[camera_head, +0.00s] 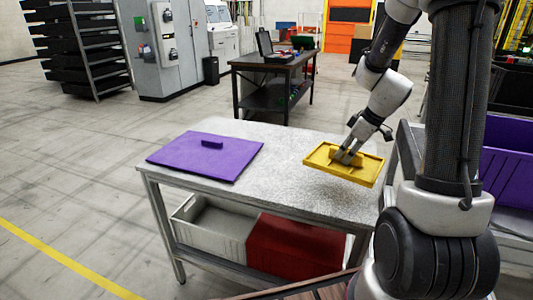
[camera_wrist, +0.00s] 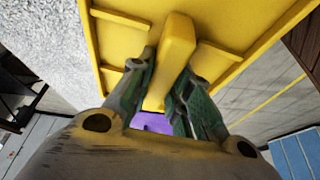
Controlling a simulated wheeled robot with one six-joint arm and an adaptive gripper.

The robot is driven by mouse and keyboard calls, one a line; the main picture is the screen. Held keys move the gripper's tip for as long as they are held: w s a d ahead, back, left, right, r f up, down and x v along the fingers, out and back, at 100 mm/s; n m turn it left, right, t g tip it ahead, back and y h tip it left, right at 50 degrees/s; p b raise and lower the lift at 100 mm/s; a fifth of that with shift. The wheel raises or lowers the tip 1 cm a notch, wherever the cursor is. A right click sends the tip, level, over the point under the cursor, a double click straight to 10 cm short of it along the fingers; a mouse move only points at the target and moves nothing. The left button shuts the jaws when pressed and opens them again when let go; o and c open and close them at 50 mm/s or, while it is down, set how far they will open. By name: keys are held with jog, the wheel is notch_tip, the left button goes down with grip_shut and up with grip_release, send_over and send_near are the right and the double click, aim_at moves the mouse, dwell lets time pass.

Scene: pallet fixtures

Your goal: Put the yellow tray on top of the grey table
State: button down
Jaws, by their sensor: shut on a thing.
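The yellow tray (camera_head: 318,160) is at the right part of the grey table (camera_head: 285,145) in the head view. My gripper (camera_head: 345,157) is shut on the raised bar in the middle of the tray. In the wrist view the gripper's fingers (camera_wrist: 160,90) lie on both sides of the yellow bar, and the tray (camera_wrist: 235,20) fills the upper middle. The tray looks about level, over the tabletop near its right edge. I cannot tell surely whether it touches the surface or hangs slightly above it.
A purple tray (camera_head: 190,160) with a small handle lies on the left of the table. A grey bin (camera_head: 215,230) and a red bin (camera_head: 290,245) sit on the shelf below. Purple crates (camera_head: 508,165) stand at the right. The tabletop's middle is clear.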

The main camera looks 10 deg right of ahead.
jog(key=n, duration=0.1)
jog(key=r+n, duration=0.1)
jog(key=n, duration=0.1)
jog(key=shift+s+d+r+g+y, duration=0.2)
jog(key=shift+d+g+y, duration=0.2)
send_near(337, 185)
jog(key=x, duration=0.5)
jog(key=shift+a+r, duration=0.1)
jog(key=c, duration=1.3)
grip_release()
